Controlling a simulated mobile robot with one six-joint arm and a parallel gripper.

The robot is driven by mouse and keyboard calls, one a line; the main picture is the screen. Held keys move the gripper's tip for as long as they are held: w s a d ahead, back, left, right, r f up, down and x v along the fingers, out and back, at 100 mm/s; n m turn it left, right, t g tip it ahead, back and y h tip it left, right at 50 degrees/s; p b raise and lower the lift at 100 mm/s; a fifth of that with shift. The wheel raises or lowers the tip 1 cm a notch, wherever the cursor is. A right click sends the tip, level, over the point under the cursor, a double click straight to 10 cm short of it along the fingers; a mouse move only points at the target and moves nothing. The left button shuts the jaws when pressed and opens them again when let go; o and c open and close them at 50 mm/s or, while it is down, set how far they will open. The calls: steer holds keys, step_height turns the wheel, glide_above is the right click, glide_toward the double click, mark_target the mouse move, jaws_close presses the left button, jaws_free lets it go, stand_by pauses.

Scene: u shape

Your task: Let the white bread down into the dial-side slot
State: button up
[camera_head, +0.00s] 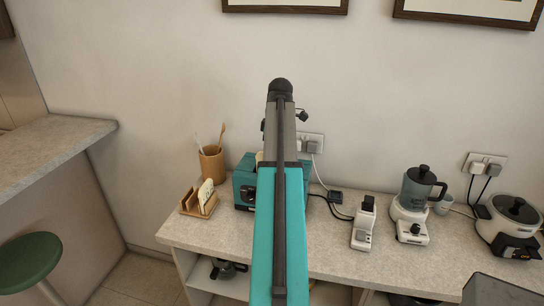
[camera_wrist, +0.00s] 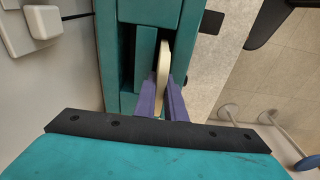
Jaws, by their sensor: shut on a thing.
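My gripper (camera_wrist: 163,88) is shut on a pale slice of white bread (camera_wrist: 163,62), seen edge-on between its purple fingers in the wrist view. The bread is upright and lined up with the right-hand slot of the teal toaster (camera_wrist: 107,60). Its lower part is hidden, so how deep it sits is unclear. The left-hand slot looks dark and empty. In the head view my arm covers most of the toaster (camera_head: 244,181), and my gripper is hidden. A dark dial shows on the toaster's front left. The wrist view does not show which slot is dial-side.
A wooden rack (camera_head: 189,203) with a pale slice and a utensil cup (camera_head: 212,164) stand left of the toaster. A white device (camera_head: 364,222), blender (camera_head: 417,192) and cooker (camera_head: 513,226) stand to the right. Cables run behind along the wall.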

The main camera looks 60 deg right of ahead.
steer(key=shift+f+b, duration=0.35)
steer(key=shift+f, duration=0.85)
stand_by(0.4)
steer(key=o, duration=0.8)
steer(key=shift+r, duration=0.1)
steer(key=shift+s+r+p, duration=0.15)
steer(key=shift+r+p, duration=2.4)
steer(key=shift+r, duration=1.4)
